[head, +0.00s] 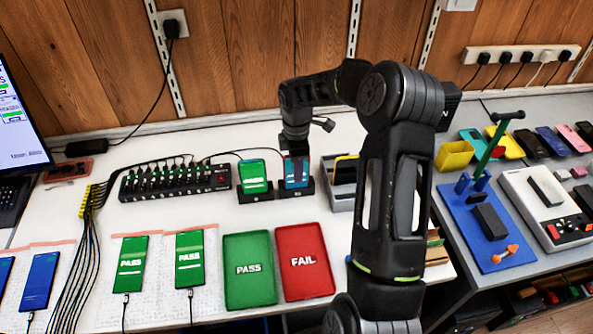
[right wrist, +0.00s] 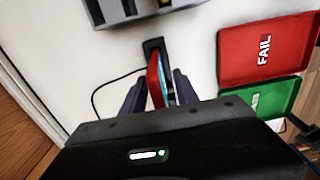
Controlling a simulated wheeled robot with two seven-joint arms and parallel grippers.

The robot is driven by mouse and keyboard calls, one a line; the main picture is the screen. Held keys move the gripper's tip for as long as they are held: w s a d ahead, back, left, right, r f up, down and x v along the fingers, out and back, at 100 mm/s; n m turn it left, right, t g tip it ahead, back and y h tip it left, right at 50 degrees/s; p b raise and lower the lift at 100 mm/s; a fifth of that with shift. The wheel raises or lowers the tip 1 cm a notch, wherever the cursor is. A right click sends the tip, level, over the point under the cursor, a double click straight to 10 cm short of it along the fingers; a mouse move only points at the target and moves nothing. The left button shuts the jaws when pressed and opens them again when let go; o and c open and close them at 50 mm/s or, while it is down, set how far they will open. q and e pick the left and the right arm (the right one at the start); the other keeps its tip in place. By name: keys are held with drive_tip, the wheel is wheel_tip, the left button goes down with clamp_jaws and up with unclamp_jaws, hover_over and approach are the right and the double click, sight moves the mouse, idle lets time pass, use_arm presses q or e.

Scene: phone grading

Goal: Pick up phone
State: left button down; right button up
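A phone with a blue screen (head: 297,174) stands upright in the right one of two black docks at the back of the white table. In the right wrist view the phone (right wrist: 156,82) shows edge-on, with red and blue sides. My right gripper (head: 296,150) reaches down over it from above. In the wrist view the gripper's two fingers (right wrist: 156,92) stand on either side of the phone, with a visible gap on the left, so it looks open around it. Contact on the right side is unclear. A green-screen phone (head: 253,176) stands in the left dock.
A green PASS tray (head: 249,291) and a red FAIL tray (head: 304,286) lie in front of the docks. A black charging hub (head: 174,181) is to the left, with PASS phones (head: 131,265) below it. A grey bin (head: 335,200) stands right of the docks, partly behind my arm.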

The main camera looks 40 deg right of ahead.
drive_tip(key=shift+f, duration=0.6)
drive_tip(key=shift+c, duration=0.4)
clamp_jaws()
idle(0.9)
